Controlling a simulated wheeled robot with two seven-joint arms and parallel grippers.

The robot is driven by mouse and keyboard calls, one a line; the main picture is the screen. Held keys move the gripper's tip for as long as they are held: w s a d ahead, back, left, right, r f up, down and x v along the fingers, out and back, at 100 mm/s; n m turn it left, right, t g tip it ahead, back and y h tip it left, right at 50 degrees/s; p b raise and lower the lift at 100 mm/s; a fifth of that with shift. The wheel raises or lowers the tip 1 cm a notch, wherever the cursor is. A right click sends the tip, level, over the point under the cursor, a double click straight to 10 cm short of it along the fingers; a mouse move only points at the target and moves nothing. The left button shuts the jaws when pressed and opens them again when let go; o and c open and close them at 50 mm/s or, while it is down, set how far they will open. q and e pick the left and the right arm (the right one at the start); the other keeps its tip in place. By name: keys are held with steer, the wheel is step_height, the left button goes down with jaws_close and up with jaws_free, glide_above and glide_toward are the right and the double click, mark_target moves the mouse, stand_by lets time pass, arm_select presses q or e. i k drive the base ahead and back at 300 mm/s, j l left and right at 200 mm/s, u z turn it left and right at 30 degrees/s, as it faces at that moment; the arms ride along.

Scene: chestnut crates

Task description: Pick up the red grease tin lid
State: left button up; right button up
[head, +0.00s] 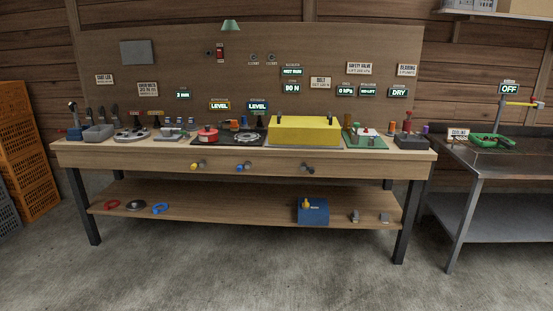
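A round red tin-like object (208,135) with a small dark knob on top sits on the bench top, left of centre. It looks like the red grease tin lid, but it is too small to tell whether the lid is apart from a tin. It stands at the left edge of a dark mat (240,139). Neither of my grippers is in view.
The wooden workbench (300,158) carries a yellow box (304,131), a green board (365,142), a grey bin (98,133) and several tools. Its lower shelf holds a red ring (111,204) and a blue box (313,212). A metal table (500,158) stands right. Floor in front is clear.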

mark_target(207, 131)
steer(key=i, duration=1.4)
steer(key=i+u, duration=0.2)
steer(key=i, duration=0.5)
steer(key=i+l+u, duration=0.25)
steer(key=i, duration=0.45)
steer(key=i+u, duration=0.35)
steer(key=i+l+u, duration=0.25)
steer(key=i+u, duration=0.15)
steer(key=i, duration=0.2)
